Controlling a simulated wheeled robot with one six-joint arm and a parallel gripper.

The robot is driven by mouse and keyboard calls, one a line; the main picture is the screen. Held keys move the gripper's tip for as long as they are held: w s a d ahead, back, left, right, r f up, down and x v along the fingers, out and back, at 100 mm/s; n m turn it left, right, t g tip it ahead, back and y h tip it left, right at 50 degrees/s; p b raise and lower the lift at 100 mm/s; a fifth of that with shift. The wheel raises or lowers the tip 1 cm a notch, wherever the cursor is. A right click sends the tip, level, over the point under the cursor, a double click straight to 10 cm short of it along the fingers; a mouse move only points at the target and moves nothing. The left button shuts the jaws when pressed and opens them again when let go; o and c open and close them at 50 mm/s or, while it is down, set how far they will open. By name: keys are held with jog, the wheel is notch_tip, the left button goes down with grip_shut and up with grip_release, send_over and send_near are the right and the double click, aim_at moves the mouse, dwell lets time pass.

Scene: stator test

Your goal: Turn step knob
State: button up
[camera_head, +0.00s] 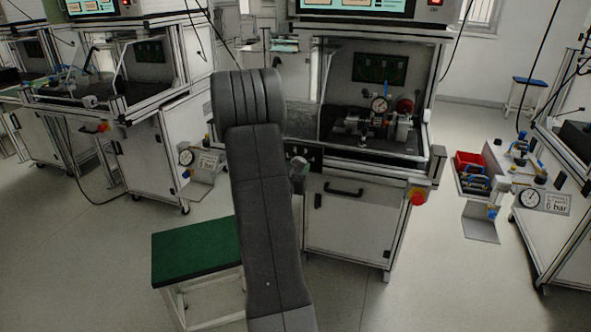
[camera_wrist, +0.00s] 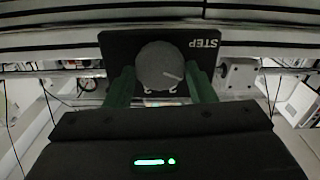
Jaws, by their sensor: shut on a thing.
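The step knob (camera_wrist: 160,66) is a round grey knob with a white pointer line, on a black plate (camera_wrist: 113,42) marked STEP in the wrist view. The lettering appears upside down and the pointer line aims to the lower right. My gripper (camera_wrist: 161,84) has green fingers on either side of the knob and is shut on it. In the head view my dark arm (camera_head: 262,200) reaches to the front of the middle test station (camera_head: 350,215).
A red emergency button (camera_head: 418,198) sits at the station's right front corner. A green-topped stool (camera_head: 197,250) stands left of my arm. A red bin (camera_head: 468,160) with parts is at the right. Open floor lies in front of the station.

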jog(key=shift+f+b, duration=0.1)
jog(key=shift+b, duration=0.25)
jog(key=m+b, duration=0.2)
jog(key=b, duration=0.2)
jog(key=shift+f+m, duration=0.2)
jog(key=shift+m, duration=0.2)
jog(key=m+b, duration=0.3)
jog(key=b, duration=0.1)
jog(key=shift+d+r+m, duration=0.1)
jog(key=shift+m, duration=0.3)
jog(key=shift+r+m+b, duration=0.1)
jog(key=shift+m+b, duration=0.8)
jog(key=shift+m, duration=0.1)
jog(key=o, duration=1)
